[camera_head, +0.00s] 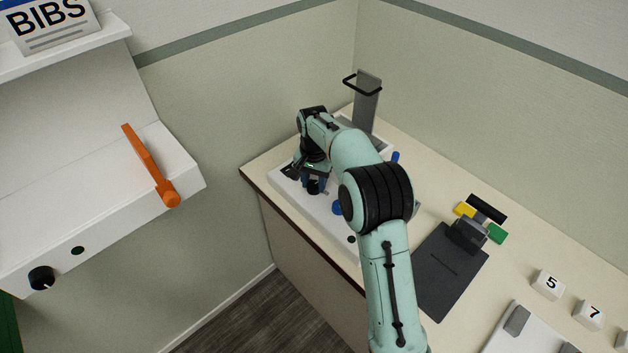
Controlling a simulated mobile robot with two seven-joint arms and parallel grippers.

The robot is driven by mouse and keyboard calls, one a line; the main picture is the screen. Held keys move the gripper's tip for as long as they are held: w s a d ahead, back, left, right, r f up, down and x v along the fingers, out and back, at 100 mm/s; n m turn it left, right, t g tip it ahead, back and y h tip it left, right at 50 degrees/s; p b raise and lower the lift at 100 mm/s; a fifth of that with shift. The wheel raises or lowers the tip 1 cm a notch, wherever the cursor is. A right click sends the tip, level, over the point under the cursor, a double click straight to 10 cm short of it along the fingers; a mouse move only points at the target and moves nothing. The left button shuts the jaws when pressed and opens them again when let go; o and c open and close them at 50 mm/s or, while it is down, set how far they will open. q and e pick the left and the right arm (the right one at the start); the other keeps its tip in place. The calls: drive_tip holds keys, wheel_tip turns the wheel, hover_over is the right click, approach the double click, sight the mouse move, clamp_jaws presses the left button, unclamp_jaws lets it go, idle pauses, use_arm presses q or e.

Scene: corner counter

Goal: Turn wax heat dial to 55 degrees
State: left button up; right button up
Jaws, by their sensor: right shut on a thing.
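A white device (287,187) lies on the corner counter, partly hidden by my right arm. A small black dial (313,188) stands on its top. My right gripper (315,184) reaches down from above and is shut on this dial. The fingers cover most of the dial, and its pointer and any degree marks are too small or hidden to read. My left gripper is not in view.
A blue knob (337,208) and a dark green button (351,240) sit near my right arm. A dark grey upright plate (367,103) stands behind. A black clipboard-like board (444,270) and numbered blocks (547,284) lie right. A white wall unit (95,215) with an orange lever (150,165) is left.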

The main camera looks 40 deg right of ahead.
sight(314, 184)
drive_tip(key=m+p, duration=0.1)
drive_tip(key=m, duration=0.1)
drive_tip(key=shift+r+m, duration=0.15)
drive_tip(key=shift+m, duration=0.25)
drive_tip(key=m+p, duration=0.1)
drive_tip(key=m, duration=0.2)
drive_tip(key=shift+w+m, duration=0.1)
drive_tip(key=shift+m, duration=0.2)
drive_tip(key=shift+m+p, duration=0.3)
drive_tip(key=shift+m, duration=0.9)
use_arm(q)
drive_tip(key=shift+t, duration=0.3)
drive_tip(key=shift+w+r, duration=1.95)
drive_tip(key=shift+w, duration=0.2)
use_arm(e)
drive_tip(key=shift+m, duration=1.1)
drive_tip(key=o, duration=1.1)
drive_tip(key=shift+c, duration=0.2)
wheel_tip(314, 184, up, 13)
